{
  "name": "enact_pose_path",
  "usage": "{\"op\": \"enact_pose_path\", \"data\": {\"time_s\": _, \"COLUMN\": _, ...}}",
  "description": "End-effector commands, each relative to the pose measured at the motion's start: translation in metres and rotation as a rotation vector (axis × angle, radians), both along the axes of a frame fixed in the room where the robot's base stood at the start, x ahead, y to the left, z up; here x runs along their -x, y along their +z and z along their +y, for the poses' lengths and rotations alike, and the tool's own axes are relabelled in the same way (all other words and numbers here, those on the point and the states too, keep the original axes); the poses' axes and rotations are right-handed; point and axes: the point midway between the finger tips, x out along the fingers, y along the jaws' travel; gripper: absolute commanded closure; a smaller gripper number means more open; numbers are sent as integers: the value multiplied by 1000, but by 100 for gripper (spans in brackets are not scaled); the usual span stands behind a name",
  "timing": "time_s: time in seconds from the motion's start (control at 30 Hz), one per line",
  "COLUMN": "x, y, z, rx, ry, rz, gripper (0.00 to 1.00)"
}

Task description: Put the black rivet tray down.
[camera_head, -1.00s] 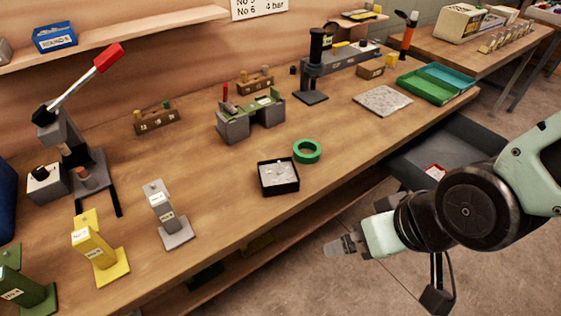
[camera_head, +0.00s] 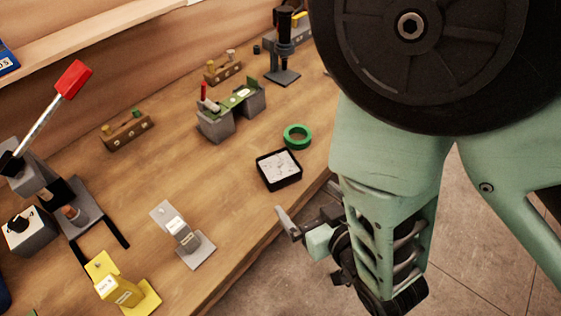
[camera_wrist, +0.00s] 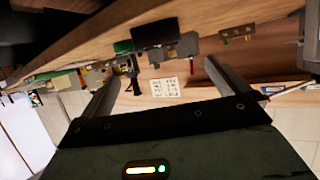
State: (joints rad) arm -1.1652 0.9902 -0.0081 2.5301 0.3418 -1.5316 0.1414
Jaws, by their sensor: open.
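The black rivet tray (camera_head: 278,169) lies flat on the wooden workbench near its front edge, with pale small contents inside. My gripper (camera_head: 302,219) is beyond the bench's front edge, just below and right of the tray in the head view, and apart from it. In the wrist view my gripper (camera_wrist: 168,85) shows two fingers spread wide with nothing between them. A dark block-like shape, perhaps the tray, appears above the fingers in the wrist view; I cannot tell for sure.
A green tape ring (camera_head: 297,136) lies just behind the tray. A grey stand (camera_head: 184,236) and a yellow stand (camera_head: 122,288) are at the left front. A green-topped fixture (camera_head: 232,109) stands behind. Bare bench (camera_head: 150,180) lies left of the tray.

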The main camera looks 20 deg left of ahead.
Motion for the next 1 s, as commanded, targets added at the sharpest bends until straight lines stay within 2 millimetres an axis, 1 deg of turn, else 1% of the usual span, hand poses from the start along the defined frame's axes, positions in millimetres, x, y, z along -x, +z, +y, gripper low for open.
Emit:
{"op": "enact_pose_path", "data": {"time_s": 0.03, "x": -7, "y": -9, "z": 7, "rx": -7, "ry": -2, "rz": -4, "gripper": 0}}
{"op": "enact_pose_path", "data": {"time_s": 0.5, "x": -17, "y": -15, "z": 18, "rx": -4, "ry": -2, "rz": -3, "gripper": 0}}
{"op": "enact_pose_path", "data": {"time_s": 0.77, "x": -21, "y": -18, "z": 20, "rx": -3, "ry": 0, "rz": -2, "gripper": 0}}
{"op": "enact_pose_path", "data": {"time_s": 1.0, "x": -37, "y": -26, "z": 36, "rx": -4, "ry": -2, "rz": -2, "gripper": 0}}
